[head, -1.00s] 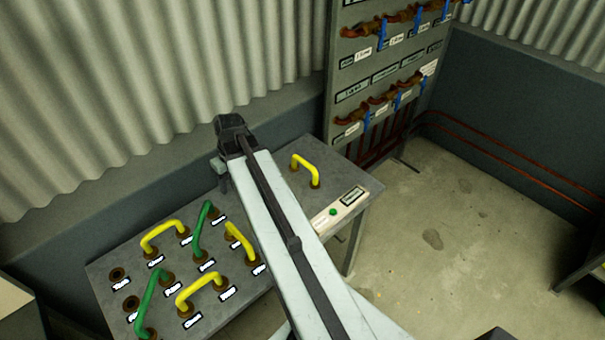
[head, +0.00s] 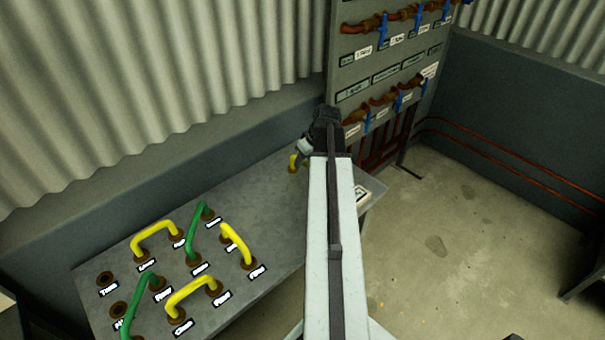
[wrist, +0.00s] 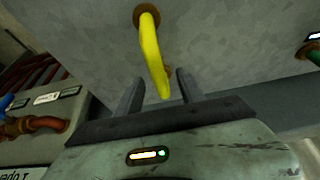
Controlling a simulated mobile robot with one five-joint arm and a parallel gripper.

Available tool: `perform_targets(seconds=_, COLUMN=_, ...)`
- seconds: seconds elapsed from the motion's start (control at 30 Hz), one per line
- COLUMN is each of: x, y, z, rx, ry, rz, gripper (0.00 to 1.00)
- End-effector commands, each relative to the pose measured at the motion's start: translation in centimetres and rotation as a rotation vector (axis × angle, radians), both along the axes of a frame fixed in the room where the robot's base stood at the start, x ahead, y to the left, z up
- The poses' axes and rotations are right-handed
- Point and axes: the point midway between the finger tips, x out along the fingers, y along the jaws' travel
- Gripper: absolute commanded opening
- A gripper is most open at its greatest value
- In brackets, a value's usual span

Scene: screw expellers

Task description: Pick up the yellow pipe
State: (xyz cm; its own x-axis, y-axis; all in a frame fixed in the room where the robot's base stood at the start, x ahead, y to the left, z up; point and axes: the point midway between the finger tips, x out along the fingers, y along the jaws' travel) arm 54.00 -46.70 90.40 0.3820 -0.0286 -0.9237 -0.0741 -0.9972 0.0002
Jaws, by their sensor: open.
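A bent yellow pipe (head: 293,162) stands at the far right part of the grey table, mostly hidden behind my arm and gripper in the head view. In the wrist view the yellow pipe (wrist: 151,50) rises from a brown socket, and its near part shows between my two fingers. My gripper (wrist: 159,76) is open, with one finger on each side of the pipe and a visible gap to both. In the head view my gripper (head: 302,152) is over that end of the table. Whether the fingers are level with the pipe I cannot tell.
The grey table (head: 262,195) holds more yellow pipes (head: 157,226) and green pipes (head: 196,235) in labelled sockets at left. A valve panel (head: 385,75) with blue handles stands behind at right. A corrugated wall is behind the table.

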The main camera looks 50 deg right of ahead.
Motion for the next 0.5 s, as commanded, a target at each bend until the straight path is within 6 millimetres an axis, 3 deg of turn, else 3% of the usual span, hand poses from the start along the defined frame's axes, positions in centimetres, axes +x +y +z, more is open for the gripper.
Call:
perform_targets(seconds=0.23, x=1.6, y=-0.3, z=-4.4, rx=0.001, ry=0.0, rz=0.001, gripper=0.45)
perform_targets(seconds=0.5, x=1.9, y=-0.2, z=-4.4, rx=0.001, ry=0.0, rz=0.001, gripper=0.45)
